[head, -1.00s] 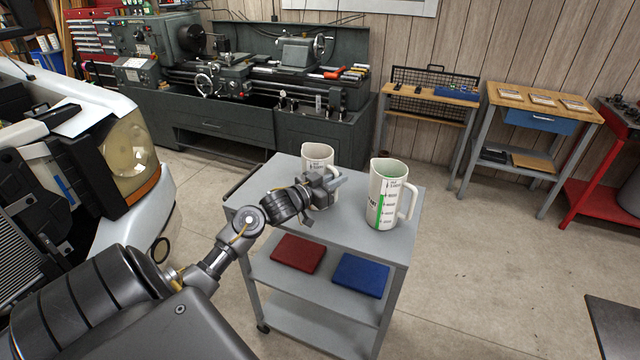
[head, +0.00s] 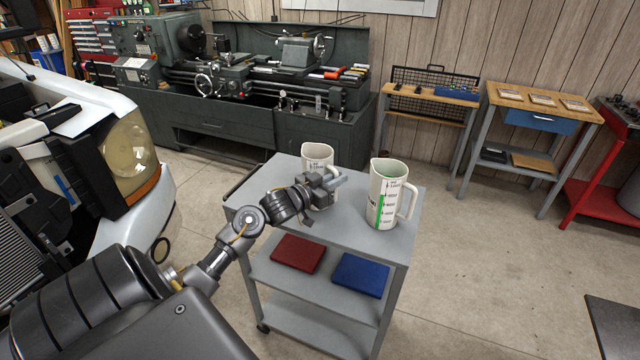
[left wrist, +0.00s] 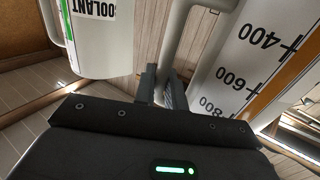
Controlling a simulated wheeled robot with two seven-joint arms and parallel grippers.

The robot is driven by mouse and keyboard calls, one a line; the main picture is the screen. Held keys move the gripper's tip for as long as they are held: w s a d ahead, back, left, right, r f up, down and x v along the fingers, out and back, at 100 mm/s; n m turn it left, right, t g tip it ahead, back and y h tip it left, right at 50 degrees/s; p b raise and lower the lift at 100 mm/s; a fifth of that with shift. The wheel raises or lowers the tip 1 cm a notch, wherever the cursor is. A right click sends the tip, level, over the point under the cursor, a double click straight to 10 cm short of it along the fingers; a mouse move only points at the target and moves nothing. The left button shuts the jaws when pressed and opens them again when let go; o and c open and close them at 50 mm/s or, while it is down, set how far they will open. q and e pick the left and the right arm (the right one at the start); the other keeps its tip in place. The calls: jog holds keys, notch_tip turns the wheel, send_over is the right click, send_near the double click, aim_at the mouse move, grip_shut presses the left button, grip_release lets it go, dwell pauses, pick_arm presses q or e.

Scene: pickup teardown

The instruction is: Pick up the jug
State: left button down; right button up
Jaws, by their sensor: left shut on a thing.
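Two white jugs stand on the top of a grey cart. The left jug (head: 317,155) has black scale marks and is partly hidden behind my left gripper; it also shows at the right of the left wrist view (left wrist: 255,65). My left gripper (head: 338,183) is shut on this jug's handle, which runs between the fingers in the left wrist view (left wrist: 163,88). The right jug (head: 386,195) has a green stripe and its handle on the right; its coolant label shows in the left wrist view (left wrist: 100,35). My right gripper is out of view.
The right jug stands close to my left gripper. A vehicle front (head: 125,150) is at left, a lathe (head: 240,85) behind. Floor right of the cart is clear.

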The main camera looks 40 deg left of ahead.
pick_arm(q)
jog(key=shift+r, duration=0.15)
jog(key=shift+a+r+b, duration=0.1)
jog(key=shift+r+b, duration=0.6)
jog(key=shift+r, duration=0.7)
jog(key=s+r+b, duration=0.1)
jog(key=s+r, duration=0.9)
jog(key=s, duration=0.3)
jog(key=shift+s+a, duration=0.2)
jog(key=shift+s, duration=0.2)
jog(key=shift+s+f, duration=0.1)
